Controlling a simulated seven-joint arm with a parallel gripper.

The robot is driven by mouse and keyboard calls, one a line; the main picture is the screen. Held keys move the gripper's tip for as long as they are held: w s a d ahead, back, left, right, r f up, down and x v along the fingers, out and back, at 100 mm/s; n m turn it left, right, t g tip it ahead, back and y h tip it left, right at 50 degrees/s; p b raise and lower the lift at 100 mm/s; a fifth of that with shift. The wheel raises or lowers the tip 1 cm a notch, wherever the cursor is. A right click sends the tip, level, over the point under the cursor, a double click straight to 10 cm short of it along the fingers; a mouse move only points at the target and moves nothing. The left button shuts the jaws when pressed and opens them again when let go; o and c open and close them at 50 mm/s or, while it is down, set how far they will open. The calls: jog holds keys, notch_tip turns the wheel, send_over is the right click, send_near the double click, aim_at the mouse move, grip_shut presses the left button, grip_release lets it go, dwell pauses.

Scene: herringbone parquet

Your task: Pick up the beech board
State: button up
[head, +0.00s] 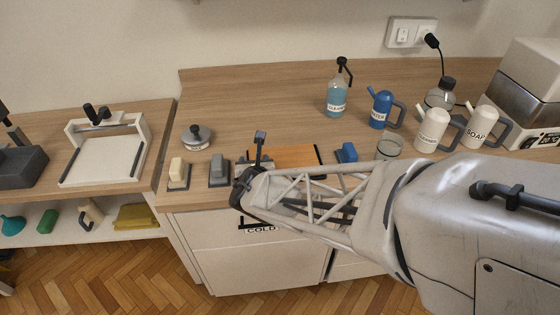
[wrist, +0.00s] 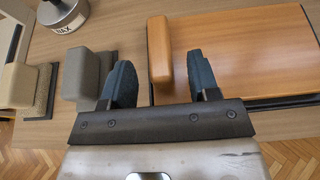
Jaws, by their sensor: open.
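The beech board (wrist: 250,50) is a flat orange-brown wooden board with a raised block-shaped grip (wrist: 160,52) along its left edge, over a dark base. It lies on the worktop near its front edge; in the head view part of the board (head: 297,154) shows behind my arm, and the rest is hidden. My gripper (wrist: 161,82) is open, its two dark blue fingers at either side of the raised grip's near end in the wrist view. The right finger is over the board. I cannot tell whether either finger touches. In the head view my gripper (head: 253,168) is partly hidden by my arm.
A grey block on a plate (wrist: 88,76) stands close left of my left finger, with a cream block (head: 177,170) beyond it. A blue block (head: 347,152) is right of the board. Bottles and jugs stand behind right.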

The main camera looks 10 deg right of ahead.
jog(key=shift+w+f, duration=0.25)
jog(key=shift+w, duration=0.45)
grip_shut()
